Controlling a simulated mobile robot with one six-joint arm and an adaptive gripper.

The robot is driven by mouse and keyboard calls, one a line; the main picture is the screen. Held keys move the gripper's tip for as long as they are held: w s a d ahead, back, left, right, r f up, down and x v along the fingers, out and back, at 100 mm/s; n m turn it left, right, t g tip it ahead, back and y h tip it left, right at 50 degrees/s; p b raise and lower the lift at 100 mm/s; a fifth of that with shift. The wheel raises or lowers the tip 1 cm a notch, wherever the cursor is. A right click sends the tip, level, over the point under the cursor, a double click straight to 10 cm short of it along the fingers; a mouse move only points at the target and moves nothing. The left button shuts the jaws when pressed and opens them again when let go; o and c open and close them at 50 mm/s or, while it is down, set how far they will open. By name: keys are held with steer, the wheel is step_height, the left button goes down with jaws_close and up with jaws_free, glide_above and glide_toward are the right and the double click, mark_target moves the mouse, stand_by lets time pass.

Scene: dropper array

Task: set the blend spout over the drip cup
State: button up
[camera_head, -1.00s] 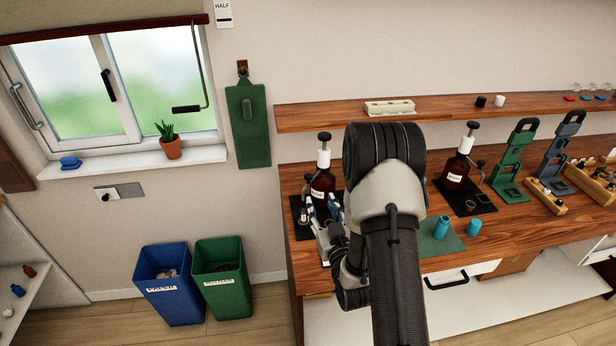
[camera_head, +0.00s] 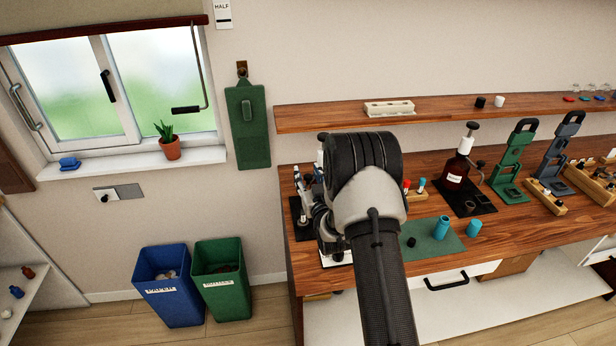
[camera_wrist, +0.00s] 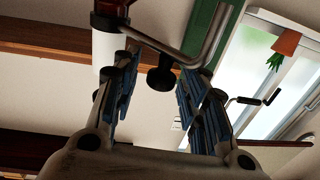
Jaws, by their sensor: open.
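My gripper (camera_head: 308,182) is at the left end of the bench, beside the left pump bottle, whose white pump top (camera_head: 320,157) just shows behind my arm. In the wrist view, which is upside down, my gripper (camera_wrist: 163,82) is open. Its blue-padded fingers stand on either side of a black knob (camera_wrist: 160,78) on the bent metal spout (camera_wrist: 205,35). The white pump collar (camera_wrist: 105,48) is beside it. I cannot tell whether the fingers touch the knob. The left bottle's label and its drip cup are hidden.
A second brown pump bottle (camera_head: 454,170) stands on a black mat (camera_head: 484,208) with a dark cup (camera_head: 470,205). Green (camera_head: 512,165) and grey (camera_head: 556,155) stands are farther right. A wooden shelf (camera_head: 340,121) runs above the bench.

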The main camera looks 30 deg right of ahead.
steer(key=shift+c, duration=0.4)
jaws_close()
